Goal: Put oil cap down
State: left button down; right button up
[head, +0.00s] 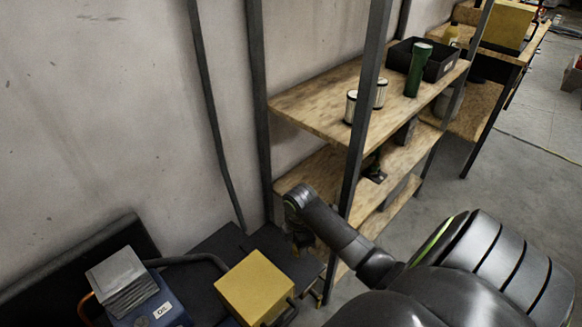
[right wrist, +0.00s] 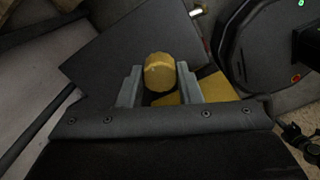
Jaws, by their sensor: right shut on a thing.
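My right gripper (right wrist: 160,84) is shut on the oil cap (right wrist: 160,70), a round yellow cap between its two grey fingers in the right wrist view. The cap is held over or close to a dark flat sheet (right wrist: 115,48); I cannot tell whether it touches it. In the head view my right arm reaches in to the left beside the shelf post, and its gripper (head: 303,240) is small and dark there, with the cap not clearly visible. A blue container labelled OIL (head: 162,310) stands at the lower left. My left gripper is not in view.
A yellow box (head: 255,285) stands close below my right gripper. The wall is at the left. Open floor (head: 520,180) lies at the right.

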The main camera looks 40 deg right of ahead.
aim_at(298, 267)
notch_tip(298, 267, down, 9)
jog(key=shift+r+b, duration=0.15)
jog(key=shift+b, duration=0.2)
jog(key=o, duration=1.1)
jog(key=shift+o, duration=0.2)
notch_tip(298, 267, up, 12)
jog(key=shift+r+p, duration=0.1)
jog(key=shift+p, duration=0.6)
